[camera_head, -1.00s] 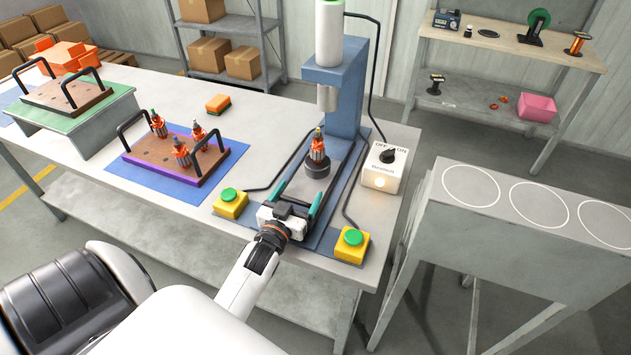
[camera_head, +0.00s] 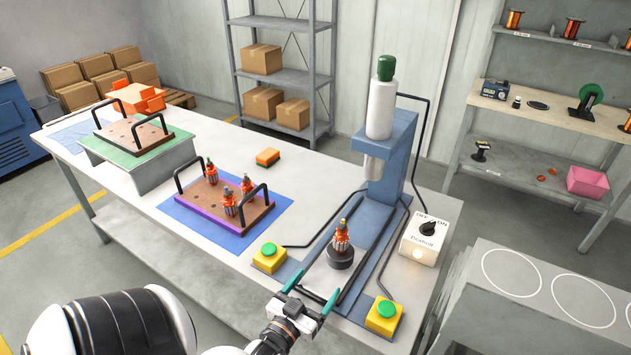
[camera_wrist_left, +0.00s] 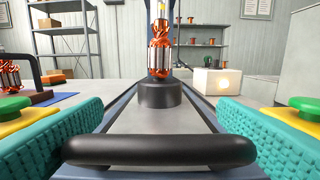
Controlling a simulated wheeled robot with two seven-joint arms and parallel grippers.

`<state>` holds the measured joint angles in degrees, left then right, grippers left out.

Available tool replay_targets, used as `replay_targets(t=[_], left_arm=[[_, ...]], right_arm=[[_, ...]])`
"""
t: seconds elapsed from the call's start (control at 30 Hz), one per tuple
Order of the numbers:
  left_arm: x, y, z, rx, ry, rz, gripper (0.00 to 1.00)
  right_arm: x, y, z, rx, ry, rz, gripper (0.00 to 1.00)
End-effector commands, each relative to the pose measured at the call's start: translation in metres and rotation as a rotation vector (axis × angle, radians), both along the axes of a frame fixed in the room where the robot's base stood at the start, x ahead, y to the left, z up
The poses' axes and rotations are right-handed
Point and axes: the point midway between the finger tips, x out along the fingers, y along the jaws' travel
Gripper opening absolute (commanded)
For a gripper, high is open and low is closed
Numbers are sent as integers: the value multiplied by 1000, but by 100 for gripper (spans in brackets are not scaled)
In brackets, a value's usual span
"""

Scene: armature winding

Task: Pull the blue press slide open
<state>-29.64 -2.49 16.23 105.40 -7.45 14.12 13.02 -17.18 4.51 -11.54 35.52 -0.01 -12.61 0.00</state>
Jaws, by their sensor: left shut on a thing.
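The blue press (camera_head: 398,150) stands on the table with its white and green cylinder above. Its slide (camera_head: 318,275) reaches out in front of the column; a copper-wound armature (camera_head: 341,236) stands upright on a round dark base (camera_head: 341,257) on it, forward of the ram (camera_head: 373,166). My left gripper (camera_head: 311,292) is at the slide's front end, shut on its black handle. In the left wrist view, the handle (camera_wrist_left: 160,150) runs crosswise between my teal fingers, with the armature (camera_wrist_left: 159,50) straight behind it. My right gripper is not in view.
Yellow boxes with green buttons stand left (camera_head: 269,257) and right (camera_head: 384,315) of the slide. A white switch box (camera_head: 424,240) is to the right. A purple-edged tray (camera_head: 235,228) with three armatures and an orange sponge (camera_head: 267,157) lie left. A grey stand (camera_head: 545,300) is at lower right.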

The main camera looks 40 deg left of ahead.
Motion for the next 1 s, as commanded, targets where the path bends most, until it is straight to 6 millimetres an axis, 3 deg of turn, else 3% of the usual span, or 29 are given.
replay_targets(t=[0.23,0.27,0.3,0.67,1.0], left_arm=[[0,-2,-1,-7,-1,-2,41],[0,-2,-1,-7,-1,-2,87],[0,-2,-1,-7,-1,-2,91],[-6,-2,-1,-3,0,-1,91],[-69,-18,-4,-4,4,-1,91]], right_arm=[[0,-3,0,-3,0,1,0],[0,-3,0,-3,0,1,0],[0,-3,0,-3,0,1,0],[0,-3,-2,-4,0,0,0],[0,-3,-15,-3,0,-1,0]])
